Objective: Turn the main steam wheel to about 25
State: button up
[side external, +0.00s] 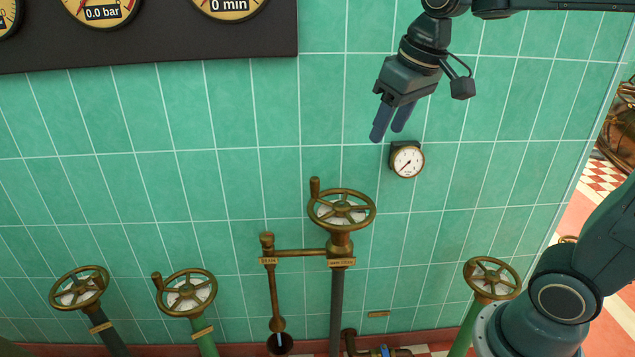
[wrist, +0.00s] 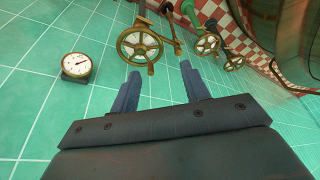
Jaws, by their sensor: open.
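The main steam wheel (side external: 341,209) is a brass handwheel with spokes and an upright handle knob at its left, on top of a dark vertical pipe. A brass label plate (side external: 341,262) sits on the pipe below it; its text is too small to read surely. In the wrist view the wheel (wrist: 139,46) lies beyond my fingertips. My gripper (side external: 388,134) is open and empty, above and to the right of the wheel, pointing down and touching nothing. Its two fingers (wrist: 160,80) also show in the wrist view, spread apart.
A small round gauge (side external: 407,161) is on the green tiled wall close below my gripper. Other handwheels stand at left (side external: 79,288), beside it (side external: 186,292), and at right (side external: 492,279). A brass side pipe (side external: 300,252) joins the main pipe. A dark dial panel (side external: 150,40) hangs upper left.

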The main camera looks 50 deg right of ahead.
jog(key=w+d+f+g, duration=0.1)
jog(key=w+d, duration=0.1)
jog(key=w, duration=0.5)
jog(key=w+d+f+g, duration=0.1)
jog(key=w+d, duration=0.1)
jog(key=w, duration=0.5)
jog(key=m+g, duration=0.1)
jog(key=g, duration=0.1)
send_over(315, 178)
notch_tip(315, 178, down, 10)
jog(key=shift+w+d+f, duration=0.1)
jog(key=shift+f, duration=0.05)
notch_tip(315, 178, down, 14)
jog(key=shift+r, duration=0.1)
grip_shut()
